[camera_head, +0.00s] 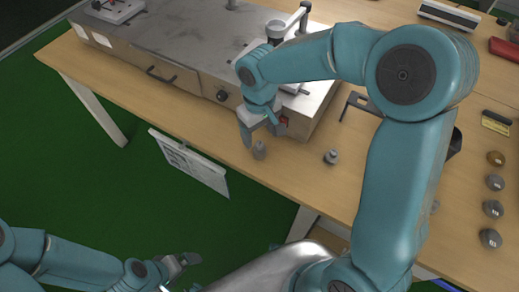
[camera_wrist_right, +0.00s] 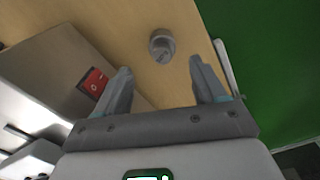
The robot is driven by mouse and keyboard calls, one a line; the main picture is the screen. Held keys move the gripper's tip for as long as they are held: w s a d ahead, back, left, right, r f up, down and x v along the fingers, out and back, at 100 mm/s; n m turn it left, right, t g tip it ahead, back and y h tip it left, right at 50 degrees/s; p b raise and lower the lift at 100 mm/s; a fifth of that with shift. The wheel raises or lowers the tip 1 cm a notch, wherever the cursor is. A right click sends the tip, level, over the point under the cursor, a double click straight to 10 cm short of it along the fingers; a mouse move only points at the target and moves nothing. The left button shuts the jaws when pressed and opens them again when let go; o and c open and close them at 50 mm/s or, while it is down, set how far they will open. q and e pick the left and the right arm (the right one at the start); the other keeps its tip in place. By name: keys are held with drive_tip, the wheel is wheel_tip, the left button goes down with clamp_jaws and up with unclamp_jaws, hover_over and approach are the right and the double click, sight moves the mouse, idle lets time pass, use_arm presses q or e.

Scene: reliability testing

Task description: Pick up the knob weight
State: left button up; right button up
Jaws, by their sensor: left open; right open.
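A small grey knob weight (camera_head: 259,150) stands on the wooden table near its front edge. A second small grey weight (camera_head: 331,157) stands to its right. My right gripper (camera_head: 262,132) is open and empty, just above the first weight. In the right wrist view a round grey knob weight (camera_wrist_right: 161,46) shows beyond the gap between the open fingers (camera_wrist_right: 160,75), apart from both. My left gripper (camera_head: 182,262) is open, low at the bottom left over the green floor, away from the table.
A large grey machine (camera_head: 190,50) fills the back left of the table. Its red switch (camera_wrist_right: 94,81) is close to my right gripper. Several round weights (camera_head: 494,183) line the table's right side. A white panel (camera_head: 190,162) hangs below the front edge.

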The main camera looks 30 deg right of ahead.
sight(260, 143)
drive_tip(key=f, duration=0.4)
drive_tip(key=shift+s+a+f, duration=0.1)
drive_tip(key=shift+s+a, duration=0.1)
drive_tip(key=shift+s, duration=0.2)
drive_tip(key=shift+f, duration=0.45)
clamp_jaws()
drive_tip(key=shift+r, duration=0.15)
wheel_tip(260, 143, up, 20)
drive_tip(key=p, duration=0.2)
